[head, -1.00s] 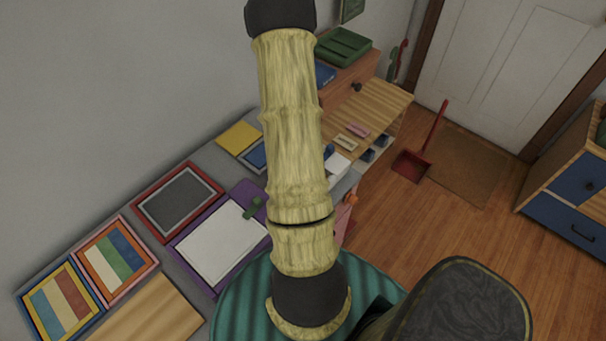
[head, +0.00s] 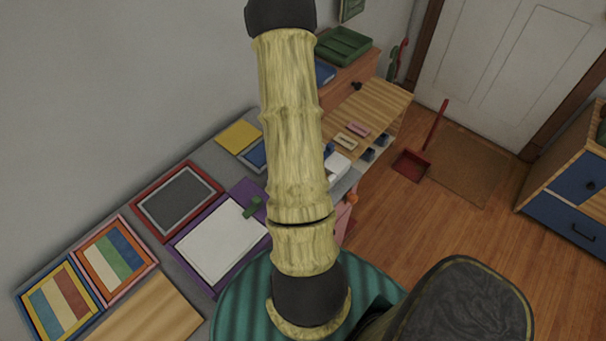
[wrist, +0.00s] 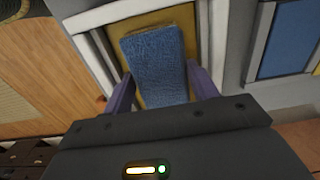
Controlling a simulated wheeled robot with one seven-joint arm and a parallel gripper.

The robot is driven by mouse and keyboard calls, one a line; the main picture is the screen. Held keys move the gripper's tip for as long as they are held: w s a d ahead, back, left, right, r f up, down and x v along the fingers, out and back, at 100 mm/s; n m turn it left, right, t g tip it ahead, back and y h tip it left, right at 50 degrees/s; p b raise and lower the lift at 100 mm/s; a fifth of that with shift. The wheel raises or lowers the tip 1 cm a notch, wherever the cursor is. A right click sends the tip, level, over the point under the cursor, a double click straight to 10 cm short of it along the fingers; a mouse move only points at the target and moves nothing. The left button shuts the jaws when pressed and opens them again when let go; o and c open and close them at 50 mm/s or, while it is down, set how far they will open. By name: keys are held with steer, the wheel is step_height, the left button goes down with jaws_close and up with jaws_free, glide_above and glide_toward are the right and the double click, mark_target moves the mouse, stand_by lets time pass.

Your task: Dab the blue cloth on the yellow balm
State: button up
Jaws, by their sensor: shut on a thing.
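The blue cloth (wrist: 155,65) is a thick, textured block in the middle of the wrist view. My gripper (wrist: 160,82), with purple fingers on either side of it, is shut on the cloth. The yellow balm (wrist: 150,17) shows as a flat mustard surface inside a white-rimmed frame, behind and beyond the cloth. The cloth covers much of it; I cannot tell whether the two touch. In the head view my arm hides my gripper and the balm.
A white box (head: 338,166) stands right of my arm. A purple-framed white board (head: 215,245), a red-framed grey tray (head: 178,200) and striped panels (head: 112,256) lie on the left. A blue panel in a white frame (wrist: 287,38) lies right in the wrist view.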

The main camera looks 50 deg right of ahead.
steer(key=shift+r+p, duration=2.95)
steer(key=shift+r, duration=0.6)
